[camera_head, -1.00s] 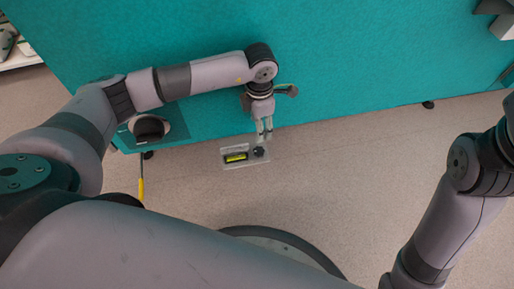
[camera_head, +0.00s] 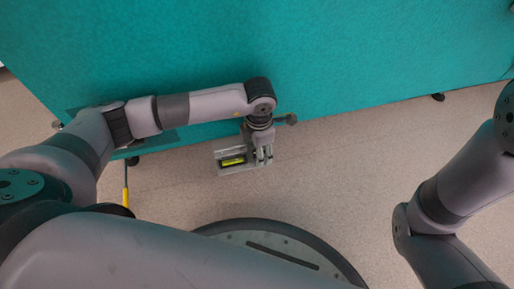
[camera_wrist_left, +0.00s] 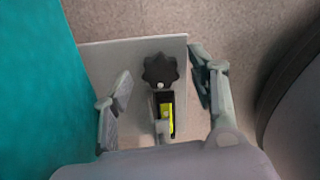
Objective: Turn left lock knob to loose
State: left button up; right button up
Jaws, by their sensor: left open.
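The lock knob (camera_wrist_left: 160,71) is black with a lobed rim and a small white mark on its near edge. It sits on a light grey plate (camera_wrist_left: 113,55) beside a dark slot with a yellow-green strip (camera_wrist_left: 167,117). In the left wrist view my left gripper (camera_wrist_left: 160,82) is open, with one finger on each side of the knob and visible gaps to it. In the head view my left gripper (camera_head: 263,155) is over the right part of the plate (camera_head: 237,169) and hides the knob. My right gripper is out of view; only its arm shows at the right.
A teal panel (camera_head: 330,60) stands directly behind the plate. A yellow-handled item (camera_head: 126,197) is at the left. My round base is below the plate. The speckled floor (camera_head: 350,170) to the right of the plate is clear.

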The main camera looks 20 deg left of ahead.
pick_arm(q)
jog(key=shift+c, duration=0.5)
jog(key=c, duration=1.1)
